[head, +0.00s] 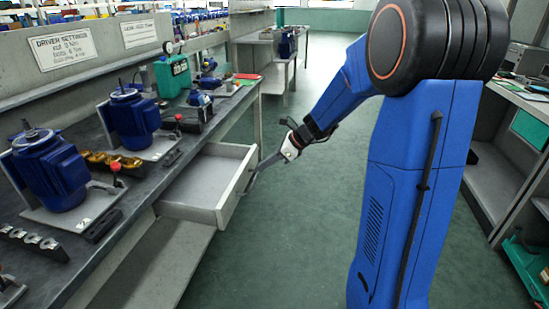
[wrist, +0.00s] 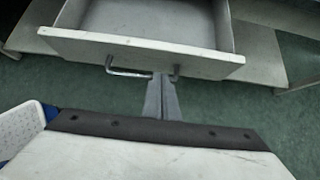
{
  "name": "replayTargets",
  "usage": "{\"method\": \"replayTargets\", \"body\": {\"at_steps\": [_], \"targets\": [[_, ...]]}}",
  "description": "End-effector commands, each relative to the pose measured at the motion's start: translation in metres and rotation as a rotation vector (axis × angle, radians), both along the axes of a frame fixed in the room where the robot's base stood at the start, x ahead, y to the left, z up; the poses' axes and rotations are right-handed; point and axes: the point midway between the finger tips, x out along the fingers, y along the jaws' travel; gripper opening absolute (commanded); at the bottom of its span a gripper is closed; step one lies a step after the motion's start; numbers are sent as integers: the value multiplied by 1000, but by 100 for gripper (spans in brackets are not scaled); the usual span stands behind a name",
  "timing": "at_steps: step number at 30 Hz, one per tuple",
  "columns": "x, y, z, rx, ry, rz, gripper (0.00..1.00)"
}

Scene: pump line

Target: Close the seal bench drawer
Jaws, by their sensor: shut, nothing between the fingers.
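The seal bench drawer (head: 203,186) is pulled out from under the bench top in the head view and looks empty inside. In the wrist view its front panel (wrist: 140,52) runs across the upper part, with a metal bar handle (wrist: 125,71) below its top edge. My gripper (head: 262,166) is shut and empty at the drawer's front. In the wrist view my gripper's fingers (wrist: 161,78) are together, with their tips at the handle near its right end. I cannot tell whether they touch it.
A lower shelf (head: 150,262) lies under the drawer. The green floor (head: 290,235) is clear between the bench and my body. Shelving stands at right.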

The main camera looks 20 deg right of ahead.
Motion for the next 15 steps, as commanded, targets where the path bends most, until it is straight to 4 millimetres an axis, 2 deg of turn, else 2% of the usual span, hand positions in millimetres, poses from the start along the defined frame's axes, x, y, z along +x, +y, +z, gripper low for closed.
{"method": "replayTargets", "body": {"at_steps": [6, 15], "targets": [[17, 23, -3, -1, 0, 2, 0], [25, 34, -2, 0, -1, 1, 0]]}}
